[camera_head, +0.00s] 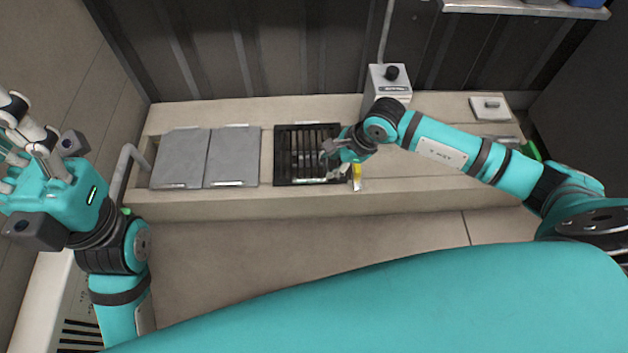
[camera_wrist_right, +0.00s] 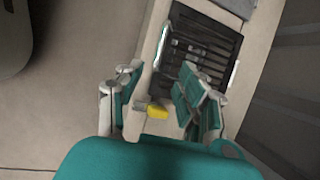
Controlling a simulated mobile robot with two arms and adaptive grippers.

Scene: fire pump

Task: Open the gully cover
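The gully cover is a dark slatted grate (camera_head: 287,168) set in the pale ledge at the middle of the head view. It also shows in the right wrist view (camera_wrist_right: 196,47), lying flat in its frame. My right gripper (camera_head: 336,160) is over the grate's right end. Contact with the grate cannot be made out. My left gripper (camera_head: 28,140) is raised at the far left, away from the grate, its fingers partly cut off by the picture's edge.
Two grey plates (camera_head: 180,158) (camera_head: 232,156) lie on the ledge (camera_head: 240,207) left of the grate. A grey box with a black knob (camera_head: 390,82) stands behind my right gripper. A small yellow piece (camera_head: 357,180) is beside the grate; it also shows in the wrist view (camera_wrist_right: 157,111).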

